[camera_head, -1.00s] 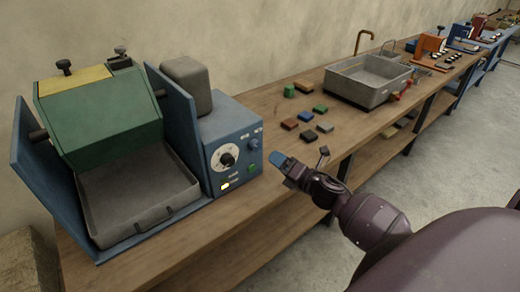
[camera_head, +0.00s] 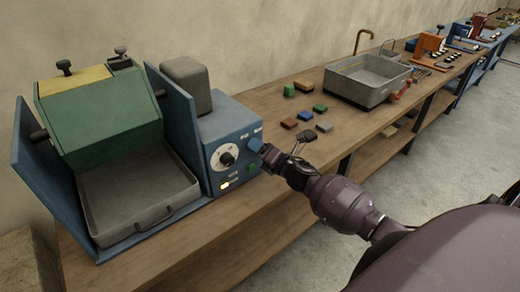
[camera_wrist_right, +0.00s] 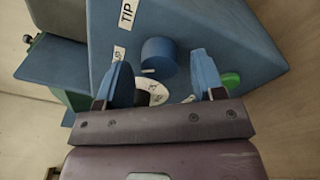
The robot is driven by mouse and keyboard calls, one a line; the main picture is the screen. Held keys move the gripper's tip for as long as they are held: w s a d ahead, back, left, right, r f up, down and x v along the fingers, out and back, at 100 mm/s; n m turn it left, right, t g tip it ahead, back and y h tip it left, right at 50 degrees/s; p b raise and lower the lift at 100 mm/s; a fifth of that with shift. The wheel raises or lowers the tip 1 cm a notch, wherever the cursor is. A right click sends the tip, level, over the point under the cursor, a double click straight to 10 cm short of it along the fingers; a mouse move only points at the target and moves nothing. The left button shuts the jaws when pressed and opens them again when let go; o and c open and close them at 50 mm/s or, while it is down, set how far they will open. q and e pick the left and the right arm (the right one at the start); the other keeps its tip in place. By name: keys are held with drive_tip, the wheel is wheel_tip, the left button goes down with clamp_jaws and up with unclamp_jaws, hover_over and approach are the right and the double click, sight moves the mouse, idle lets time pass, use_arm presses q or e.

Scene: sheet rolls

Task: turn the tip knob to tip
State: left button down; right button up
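The blue knob (camera_wrist_right: 158,55) beside the TIP label (camera_wrist_right: 126,15) sticks out of the blue control box. In the head view, the knob (camera_head: 255,144) is at the upper right of the box front, close to my right gripper (camera_head: 266,155). In the wrist view, my right gripper (camera_wrist_right: 160,60) is open, with one blue finger to each side of the knob. The knob appears between the fingertips, with gaps on both sides; how deep it sits between them is unclear. My left gripper is out of view.
The control box front also carries a white dial with a black knob (camera_head: 227,159), a green button (camera_head: 252,168) and a lit switch (camera_head: 224,185). A green tilted drum (camera_head: 105,120) stands over a grey tray (camera_head: 135,205). Several small coloured blocks lie to the right.

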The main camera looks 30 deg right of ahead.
drive_tip(key=c, duration=0.8)
drive_tip(key=shift+c, duration=0.2)
